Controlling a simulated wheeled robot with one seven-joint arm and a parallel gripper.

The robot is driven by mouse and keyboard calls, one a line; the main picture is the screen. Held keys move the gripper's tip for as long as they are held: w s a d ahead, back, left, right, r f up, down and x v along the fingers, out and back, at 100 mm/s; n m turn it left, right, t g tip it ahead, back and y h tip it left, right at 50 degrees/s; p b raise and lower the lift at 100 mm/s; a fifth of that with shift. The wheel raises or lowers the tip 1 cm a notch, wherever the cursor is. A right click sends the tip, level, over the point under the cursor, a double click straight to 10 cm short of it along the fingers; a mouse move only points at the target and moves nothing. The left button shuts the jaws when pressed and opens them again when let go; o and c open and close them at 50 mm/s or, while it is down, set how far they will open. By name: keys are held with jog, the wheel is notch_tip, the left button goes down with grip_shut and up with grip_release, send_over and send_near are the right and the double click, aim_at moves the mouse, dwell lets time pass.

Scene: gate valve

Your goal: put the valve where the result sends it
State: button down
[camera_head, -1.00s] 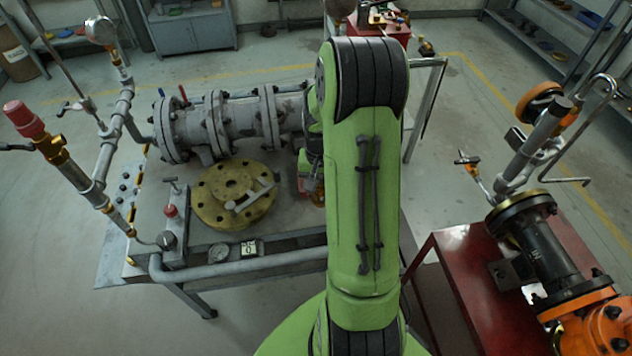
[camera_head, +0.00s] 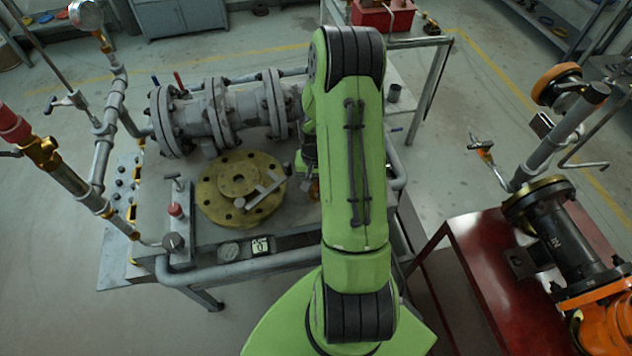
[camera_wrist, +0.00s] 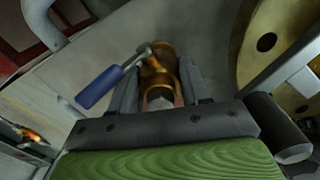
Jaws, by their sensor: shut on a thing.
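A small brass valve (camera_wrist: 160,72) with a blue lever handle (camera_wrist: 98,88) is between the two fingers of my gripper (camera_wrist: 164,84) in the wrist view. The gripper is shut on it, and the handle sticks out to the left past the finger. The grey bench top (camera_head: 200,232) lies behind it; I cannot tell whether the valve touches the bench. In the head view my green arm hides most of the gripper, and only a small orange-brown bit of the valve (camera_head: 314,190) seems to show beside the arm.
A yellow round flange (camera_head: 238,180) with a grey tool on it lies close by. A grey flanged pipe (camera_head: 225,110) runs behind. A gauge (camera_head: 229,251) and small counter (camera_head: 261,245) sit at the front edge. A red stand (camera_head: 470,250) with a black-orange pipe stands right.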

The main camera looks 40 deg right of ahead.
jog(key=shift+d, duration=0.1)
jog(key=shift+f, duration=0.1)
jog(key=c, duration=0.5)
grip_release()
